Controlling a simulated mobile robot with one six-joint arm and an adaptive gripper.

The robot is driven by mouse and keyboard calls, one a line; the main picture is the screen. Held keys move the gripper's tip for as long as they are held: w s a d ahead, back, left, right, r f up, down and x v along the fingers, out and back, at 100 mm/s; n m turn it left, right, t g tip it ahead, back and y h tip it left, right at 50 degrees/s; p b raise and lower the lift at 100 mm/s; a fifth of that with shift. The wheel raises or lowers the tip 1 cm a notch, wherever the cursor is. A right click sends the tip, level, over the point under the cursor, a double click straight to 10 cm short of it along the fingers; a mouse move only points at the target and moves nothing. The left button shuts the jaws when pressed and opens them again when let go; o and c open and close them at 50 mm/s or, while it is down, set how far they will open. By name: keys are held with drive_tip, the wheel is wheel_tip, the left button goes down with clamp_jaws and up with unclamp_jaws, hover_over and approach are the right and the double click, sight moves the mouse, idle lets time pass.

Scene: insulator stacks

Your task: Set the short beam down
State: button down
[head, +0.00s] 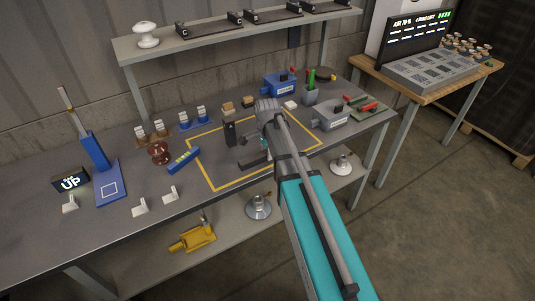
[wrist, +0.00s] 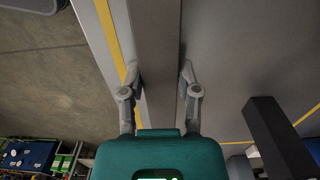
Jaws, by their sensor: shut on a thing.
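The short beam (wrist: 156,50) is a dark grey bar running between the fingers of my gripper (wrist: 160,78) in the wrist view. My gripper is shut on it, one finger on each side. In the head view the beam (head: 254,161) shows as a dark bar low over the yellow-outlined area of the bench, beside my gripper (head: 265,148), which my arm partly hides. I cannot tell whether the beam touches the bench top.
A dark upright block (head: 230,134) stands left of my gripper; a dark block (wrist: 280,138) also shows at right in the wrist view. The yellow outline (head: 200,168) surrounds mostly bare bench. A blue level-like bar (head: 183,160) and a brown insulator (head: 159,153) lie left of it.

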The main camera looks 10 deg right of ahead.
sight(267, 152)
drive_tip(key=shift+f, duration=0.15)
drive_tip(key=shift+c, duration=1.6)
unclamp_jaws()
drive_tip(key=shift+r, duration=0.2)
wheel_tip(267, 152, up, 12)
drive_tip(key=p, duration=1.2)
drive_tip(key=shift+d, duration=0.1)
